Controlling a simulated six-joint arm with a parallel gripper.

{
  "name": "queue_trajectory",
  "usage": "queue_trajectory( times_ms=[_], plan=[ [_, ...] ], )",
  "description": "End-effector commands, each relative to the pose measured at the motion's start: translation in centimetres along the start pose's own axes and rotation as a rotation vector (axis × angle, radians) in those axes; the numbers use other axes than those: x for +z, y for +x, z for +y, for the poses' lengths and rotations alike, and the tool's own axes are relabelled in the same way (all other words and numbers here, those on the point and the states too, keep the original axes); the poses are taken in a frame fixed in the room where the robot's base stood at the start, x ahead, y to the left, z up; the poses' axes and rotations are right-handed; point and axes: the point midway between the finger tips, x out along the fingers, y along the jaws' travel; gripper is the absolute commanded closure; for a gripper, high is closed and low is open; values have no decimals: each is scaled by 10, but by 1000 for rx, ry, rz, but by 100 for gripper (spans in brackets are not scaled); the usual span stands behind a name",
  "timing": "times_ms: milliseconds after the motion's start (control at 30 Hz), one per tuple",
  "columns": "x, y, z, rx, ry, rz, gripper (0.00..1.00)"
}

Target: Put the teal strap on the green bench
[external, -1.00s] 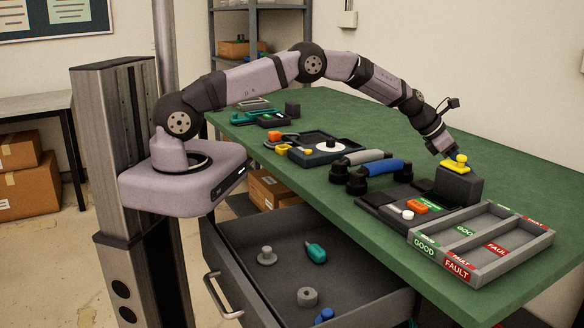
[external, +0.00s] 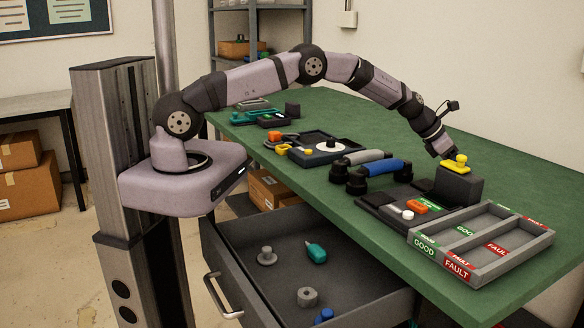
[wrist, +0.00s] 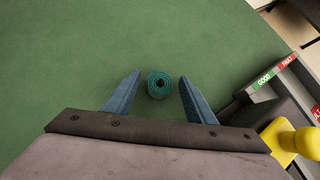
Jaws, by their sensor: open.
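The teal strap (wrist: 159,85) is a small tight coil on the green bench (wrist: 70,60) in the wrist view. It lies between the two blue fingers of my gripper (wrist: 159,75), with a gap on each side. My gripper is open. In the external view my gripper (external: 446,152) is low over the green bench (external: 330,205), behind the black box with the yellow knob. The strap and fingertips are hidden there.
The black box (external: 459,186) with its yellow knob (external: 458,164) stands close to my gripper. A grey sorting tray (external: 480,245) labelled GOOD and FAULT is at the front right. Handsets (external: 378,170) lie left of the box. An open drawer (external: 285,265) holds loose parts.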

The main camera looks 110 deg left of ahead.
Motion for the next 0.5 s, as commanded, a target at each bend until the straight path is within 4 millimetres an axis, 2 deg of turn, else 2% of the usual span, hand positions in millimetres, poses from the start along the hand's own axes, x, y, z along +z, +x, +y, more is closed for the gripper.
queue_trajectory(
  times_ms=[267,500],
  plan=[
    [1,-21,1,1,-2,-1,50],
    [0,-56,1,1,-1,-2,50]
  ],
)
